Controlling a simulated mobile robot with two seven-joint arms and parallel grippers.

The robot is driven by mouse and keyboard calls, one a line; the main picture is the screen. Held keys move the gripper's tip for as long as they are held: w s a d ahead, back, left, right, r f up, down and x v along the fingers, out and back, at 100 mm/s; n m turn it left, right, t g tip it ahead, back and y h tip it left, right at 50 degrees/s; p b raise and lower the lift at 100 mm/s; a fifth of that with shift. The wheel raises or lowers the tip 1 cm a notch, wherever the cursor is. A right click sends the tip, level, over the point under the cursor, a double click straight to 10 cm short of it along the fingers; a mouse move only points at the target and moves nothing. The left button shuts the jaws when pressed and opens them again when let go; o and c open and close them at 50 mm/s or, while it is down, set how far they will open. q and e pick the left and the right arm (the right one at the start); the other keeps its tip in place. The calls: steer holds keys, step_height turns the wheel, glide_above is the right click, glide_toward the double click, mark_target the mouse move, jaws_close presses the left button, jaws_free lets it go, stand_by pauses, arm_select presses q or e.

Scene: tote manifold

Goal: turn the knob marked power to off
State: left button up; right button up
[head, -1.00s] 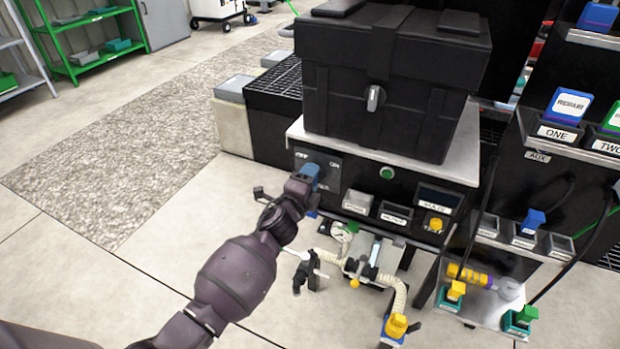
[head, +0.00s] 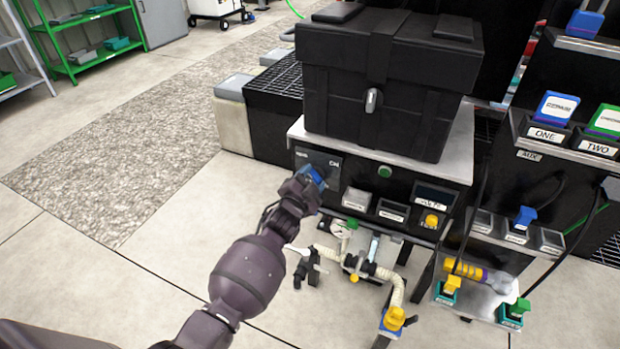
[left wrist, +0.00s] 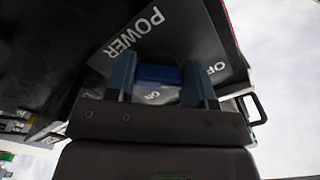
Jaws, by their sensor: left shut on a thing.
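The power knob (head: 315,175) is blue and sits on the dark front panel (head: 338,172) below the black case. My left gripper (head: 306,186) is at the knob, and the arm hides part of it. In the left wrist view my two fingers (left wrist: 160,84) stand on either side of the blue knob (left wrist: 160,73), shut on it. The plate there reads POWER (left wrist: 133,34), with an OFF label (left wrist: 215,68) beside the right finger. Another label between the fingers is partly hidden. The knob's exact pointing is hard to tell. My right gripper is not in view.
A black case (head: 385,85) stands on top of the bench. A green button (head: 385,171) and a yellow button (head: 431,221) are to the knob's right. The floor at left is clear.

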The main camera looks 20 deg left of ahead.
arm_select(q)
steer(key=shift+n, duration=0.4)
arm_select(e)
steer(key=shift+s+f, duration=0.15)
arm_select(q)
steer(key=o, duration=0.9)
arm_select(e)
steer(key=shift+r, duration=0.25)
arm_select(q)
steer(key=shift+s, duration=0.1)
steer(key=shift+s+a+p, duration=0.15)
steer(key=shift+s+p, duration=1.25)
steer(key=shift+s, duration=3.95)
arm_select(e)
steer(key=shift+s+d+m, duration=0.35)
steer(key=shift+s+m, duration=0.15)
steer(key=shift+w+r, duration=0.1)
